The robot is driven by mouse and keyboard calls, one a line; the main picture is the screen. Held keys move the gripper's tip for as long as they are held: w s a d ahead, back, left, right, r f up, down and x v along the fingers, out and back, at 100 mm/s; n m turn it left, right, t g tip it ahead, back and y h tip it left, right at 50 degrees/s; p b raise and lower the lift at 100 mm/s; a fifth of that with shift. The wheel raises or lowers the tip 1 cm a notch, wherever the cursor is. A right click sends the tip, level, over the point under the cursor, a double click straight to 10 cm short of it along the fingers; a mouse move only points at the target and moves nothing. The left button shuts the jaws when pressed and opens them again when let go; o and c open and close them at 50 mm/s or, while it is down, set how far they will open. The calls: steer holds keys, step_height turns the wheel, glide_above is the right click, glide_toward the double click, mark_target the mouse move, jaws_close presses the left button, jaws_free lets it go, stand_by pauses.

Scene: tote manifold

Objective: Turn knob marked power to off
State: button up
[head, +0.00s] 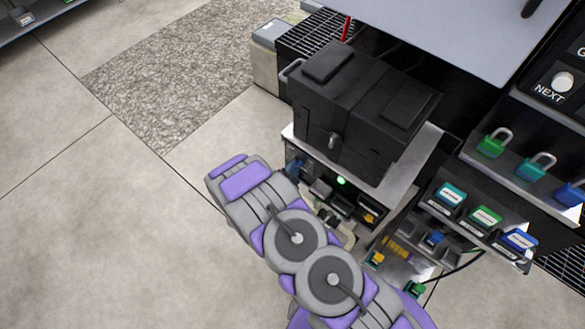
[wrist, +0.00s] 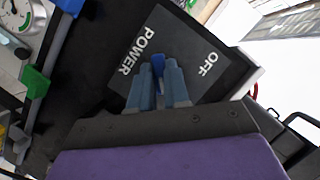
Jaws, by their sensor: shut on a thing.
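In the wrist view, a dark panel (wrist: 188,42) carries the white words POWER and OFF. A small blue knob (wrist: 158,62) sits between the two words. My gripper (wrist: 159,72) has its two blue-grey fingers close together on either side of the knob, shut on it. The fingers cover most of the knob, so I cannot tell exactly which way it points.
A black case (head: 356,115) stands on the metal top above the panel area. A lit green lamp (head: 340,181) shows beneath it. Padlocks (head: 491,142) and labelled blocks (head: 485,217) line the right. Open floor (head: 90,220) lies to the left. A gauge (wrist: 15,14) shows in the wrist view.

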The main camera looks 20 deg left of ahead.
jaws_close()
steer(key=n+g+h, duration=0.1)
steer(key=n+h, duration=0.1)
steer(key=n, duration=0.2)
steer(key=n+g+h, duration=0.1)
steer(key=n+h, duration=0.2)
steer(key=n, duration=0.1)
steer(key=a+n+g+h, duration=0.1)
steer(key=n+h, duration=0.1)
steer(key=n, duration=0.2)
steer(key=shift+w+r+h, duration=0.1)
steer(key=shift+w+h, duration=0.2)
stand_by(0.5)
steer(key=shift+a, duration=0.1)
stand_by(0.3)
